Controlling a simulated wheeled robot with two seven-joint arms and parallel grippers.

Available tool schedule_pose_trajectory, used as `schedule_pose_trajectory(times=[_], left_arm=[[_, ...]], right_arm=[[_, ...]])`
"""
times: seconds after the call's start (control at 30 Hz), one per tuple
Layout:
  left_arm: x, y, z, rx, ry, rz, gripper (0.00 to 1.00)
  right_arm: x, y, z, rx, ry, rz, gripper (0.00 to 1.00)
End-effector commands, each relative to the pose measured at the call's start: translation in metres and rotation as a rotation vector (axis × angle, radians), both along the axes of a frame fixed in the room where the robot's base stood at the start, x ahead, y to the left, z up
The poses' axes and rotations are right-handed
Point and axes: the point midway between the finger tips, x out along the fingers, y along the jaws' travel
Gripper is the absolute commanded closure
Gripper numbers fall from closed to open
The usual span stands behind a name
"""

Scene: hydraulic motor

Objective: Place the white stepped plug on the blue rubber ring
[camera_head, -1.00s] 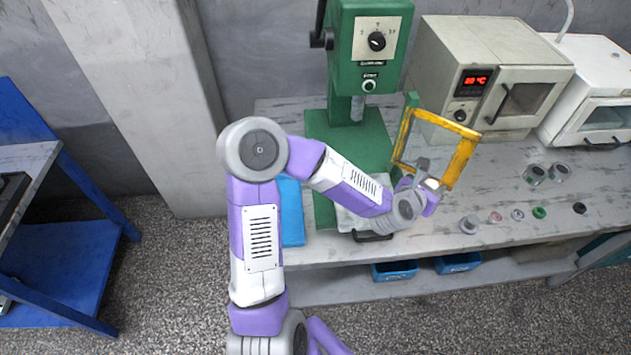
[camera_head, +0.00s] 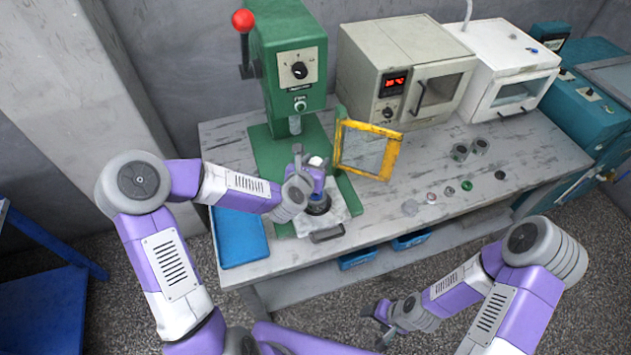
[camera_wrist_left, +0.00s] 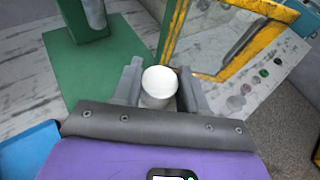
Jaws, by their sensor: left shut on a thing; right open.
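The white stepped plug (camera_head: 316,161) is held in my left gripper (camera_head: 309,161), which is shut on it. In the left wrist view the plug's round white top (camera_wrist_left: 160,82) shows between the two fingers (camera_wrist_left: 159,88). My left gripper is above a dark round part (camera_head: 318,205) on a light metal plate in front of the green press. I cannot make out the blue rubber ring for certain; the gripper and wrist hide part of that area. My right gripper (camera_head: 382,323) is open and empty, low in front of the bench.
A yellow-framed guard (camera_head: 390,158) stands open right of the press (camera_head: 288,60). Several small parts, including a green one (camera_head: 467,185), lie on the bench to the right, with two metal cylinders behind. A blue pad (camera_head: 240,240) lies at the left.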

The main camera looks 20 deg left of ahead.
Motion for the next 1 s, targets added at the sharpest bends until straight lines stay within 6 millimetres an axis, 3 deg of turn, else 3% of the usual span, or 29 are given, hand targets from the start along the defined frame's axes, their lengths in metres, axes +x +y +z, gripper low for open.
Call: schedule_pose_trajectory(times=[0.13,0.4,0.63,0.8,1.0], left_arm=[[0.001,-0.002,0.001,-0.002,0.002,-0.007,0.89],[0.0,-0.003,-0.049,-0.003,0.004,-0.01,0.89],[0.001,-0.002,-0.067,-0.001,0.002,-0.008,0.89],[0.0,-0.003,-0.091,-0.002,0.003,-0.008,0.89],[0.001,-0.003,-0.096,-0.001,-0.001,-0.008,0.89]], right_arm=[[0.0,0.0,0.01,0.0,0.0,0.0,0.34],[0.0,0.0,0.001,0.0,0.001,0.0,0.34],[0.0,0.0,-0.001,0.0,0.001,0.0,0.34],[0.0,0.0,-0.005,0.0,0.001,0.0,0.34],[0.0,0.0,-0.005,0.0,0.0,0.0,0.34]])
